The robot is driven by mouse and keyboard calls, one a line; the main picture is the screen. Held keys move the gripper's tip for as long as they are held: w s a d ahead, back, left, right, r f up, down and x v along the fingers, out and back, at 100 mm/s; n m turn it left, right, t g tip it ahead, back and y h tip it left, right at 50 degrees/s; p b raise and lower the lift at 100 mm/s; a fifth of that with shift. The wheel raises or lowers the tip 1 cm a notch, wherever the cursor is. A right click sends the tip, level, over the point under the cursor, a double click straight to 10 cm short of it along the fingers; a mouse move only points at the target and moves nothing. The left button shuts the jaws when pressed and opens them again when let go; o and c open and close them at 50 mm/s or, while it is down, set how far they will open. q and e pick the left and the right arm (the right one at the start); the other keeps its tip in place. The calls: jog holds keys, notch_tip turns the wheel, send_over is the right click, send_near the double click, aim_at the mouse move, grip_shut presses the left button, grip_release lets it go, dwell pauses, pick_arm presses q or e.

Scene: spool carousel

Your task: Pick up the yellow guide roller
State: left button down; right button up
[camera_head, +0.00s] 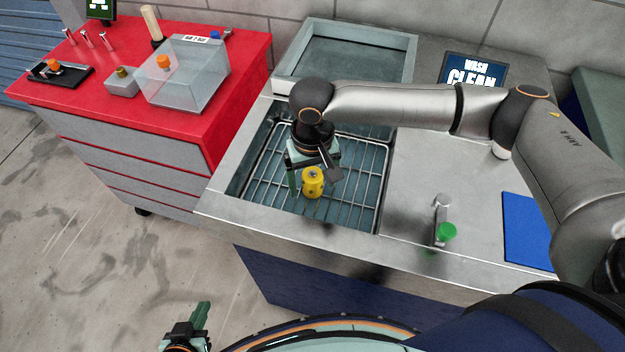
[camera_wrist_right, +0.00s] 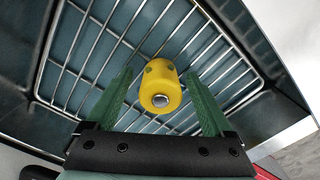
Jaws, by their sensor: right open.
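The yellow guide roller (camera_head: 313,183) is in the wash basin, above or on the wire rack (camera_head: 270,195); it looks upright. In the right wrist view the roller (camera_wrist_right: 160,87) lies between the two green fingers of my right gripper (camera_wrist_right: 163,100), with a gap on each side. My right gripper (camera_head: 312,172) is open, pointing down over the basin around the roller. My left gripper (camera_head: 198,322) is at the bottom left of the head view, away from the basin; its jaw opening is not clear.
A red cabinet (camera_head: 120,115) at the left bears a clear box (camera_head: 185,80) and a black tray (camera_head: 60,75). An empty-looking basin (camera_head: 350,60) is behind the rack. A tap with a green part (camera_head: 446,232) and a blue mat (camera_head: 527,230) are on the right of the counter.

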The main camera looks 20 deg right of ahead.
grip_shut()
dwell(0.6)
